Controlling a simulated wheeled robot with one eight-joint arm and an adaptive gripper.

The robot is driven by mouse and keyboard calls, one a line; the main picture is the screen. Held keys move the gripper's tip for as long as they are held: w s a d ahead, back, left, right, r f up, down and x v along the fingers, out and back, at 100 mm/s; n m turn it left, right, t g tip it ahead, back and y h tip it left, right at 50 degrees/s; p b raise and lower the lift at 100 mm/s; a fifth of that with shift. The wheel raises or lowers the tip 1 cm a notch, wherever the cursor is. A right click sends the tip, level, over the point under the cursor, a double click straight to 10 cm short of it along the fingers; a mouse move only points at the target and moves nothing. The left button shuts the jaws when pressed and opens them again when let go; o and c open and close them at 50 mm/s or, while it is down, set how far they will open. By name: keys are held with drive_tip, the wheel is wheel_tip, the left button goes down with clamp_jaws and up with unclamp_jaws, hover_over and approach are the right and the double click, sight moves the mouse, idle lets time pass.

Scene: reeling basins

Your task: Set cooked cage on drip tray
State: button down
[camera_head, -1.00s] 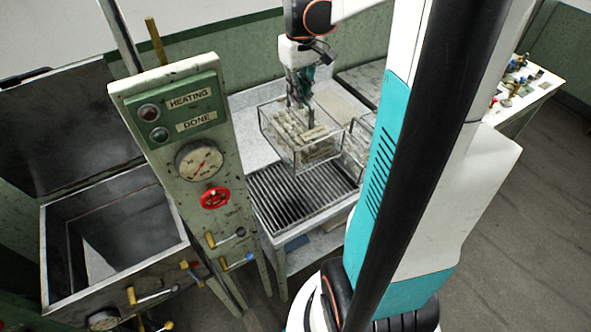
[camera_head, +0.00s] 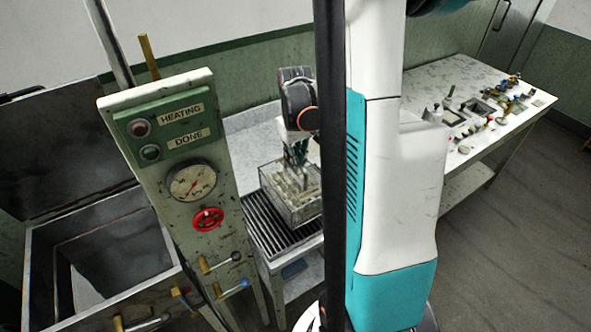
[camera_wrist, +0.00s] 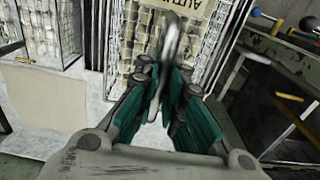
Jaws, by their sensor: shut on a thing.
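The cage (camera_head: 276,196) is a clear, wire-edged box with pale contents. My gripper (camera_head: 297,160) is above it, shut on its handle. In the wrist view the looped metal handle (camera_wrist: 170,45) runs between the teal fingers of my gripper (camera_wrist: 165,95), and the cage (camera_wrist: 126,50) with a lettered label lies beyond them. The slatted drip tray (camera_head: 262,232) is under the cage in the head view. I cannot tell whether the cage bottom touches the slats. My arm hides the tray's right part.
A gauge panel (camera_head: 185,190) with a red valve wheel stands left of the tray. An open basin (camera_head: 100,255) with levers is at the far left. A side table (camera_head: 475,90) with small parts is at the right. Other cages (camera_wrist: 45,30) show in the wrist view.

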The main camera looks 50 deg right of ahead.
sight(295, 178)
drive_tip(key=shift+f+b, duration=0.35)
drive_tip(key=shift+f, duration=1.45)
drive_tip(key=shift+f, duration=0.15)
drive_tip(key=c, duration=1.7)
unclamp_jaws()
drive_tip(key=shift+r, duration=0.25)
wheel_tip(295, 178, up, 12)
drive_tip(key=shift+p, duration=1.2)
